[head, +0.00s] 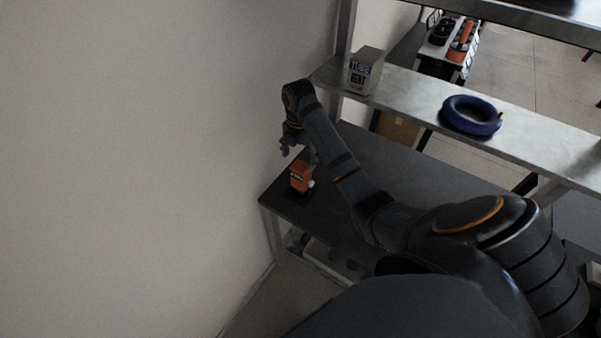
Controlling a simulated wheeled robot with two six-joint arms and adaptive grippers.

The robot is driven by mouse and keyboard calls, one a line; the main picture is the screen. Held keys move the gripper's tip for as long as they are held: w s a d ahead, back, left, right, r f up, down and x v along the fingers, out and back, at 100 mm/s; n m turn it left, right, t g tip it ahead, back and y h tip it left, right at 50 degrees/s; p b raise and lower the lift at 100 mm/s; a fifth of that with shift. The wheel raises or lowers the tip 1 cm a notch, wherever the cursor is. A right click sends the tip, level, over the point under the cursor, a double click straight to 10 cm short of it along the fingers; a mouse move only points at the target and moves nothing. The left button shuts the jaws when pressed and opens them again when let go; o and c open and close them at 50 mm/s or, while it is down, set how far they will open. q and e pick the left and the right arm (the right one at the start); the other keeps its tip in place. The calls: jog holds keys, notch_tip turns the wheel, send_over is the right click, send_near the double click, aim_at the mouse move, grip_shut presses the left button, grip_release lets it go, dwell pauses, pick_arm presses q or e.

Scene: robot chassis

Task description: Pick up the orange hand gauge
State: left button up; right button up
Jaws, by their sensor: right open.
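The orange hand gauge (299,177) stands on the dark shelf near its left end, close to the pale wall. It is small, with a dark marking on its front and a pale round part at its right side. My right gripper (298,152) hangs just above the gauge, pointing down. Its fingers are open and hold nothing. A small gap seems to lie between the fingers and the gauge, though I cannot tell the exact distance. My left gripper does not show.
A grey box with printed lettering (364,71) and a blue ring-shaped coil (471,115) sit on the metal upper shelf (414,92). The dark lower shelf (392,160) is mostly bare. The wall (150,150) bounds the left side. A shelf post stands behind my right gripper.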

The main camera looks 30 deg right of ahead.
aim_at(301, 167)
jog(key=shift+w+f, duration=0.3)
jog(key=shift+f, duration=0.35)
jog(key=shift+s+d+f+b, duration=0.1)
jog(key=shift+s+f+b, duration=0.2)
jog(key=shift+f+b, duration=0.55)
jog(key=shift+s+f+p, duration=0.35)
jog(key=shift+f+p, duration=0.15)
jog(key=shift+f, duration=0.2)
jog(key=shift+w+f, duration=0.2)
jog(key=shift+f, duration=0.45)
jog(key=shift+s, duration=0.1)
jog(key=shift+c, duration=1.3)
jog(key=c, duration=1)
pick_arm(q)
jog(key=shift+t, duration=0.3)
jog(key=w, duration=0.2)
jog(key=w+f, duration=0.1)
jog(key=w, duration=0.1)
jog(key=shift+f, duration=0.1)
pick_arm(e)
grip_shut()
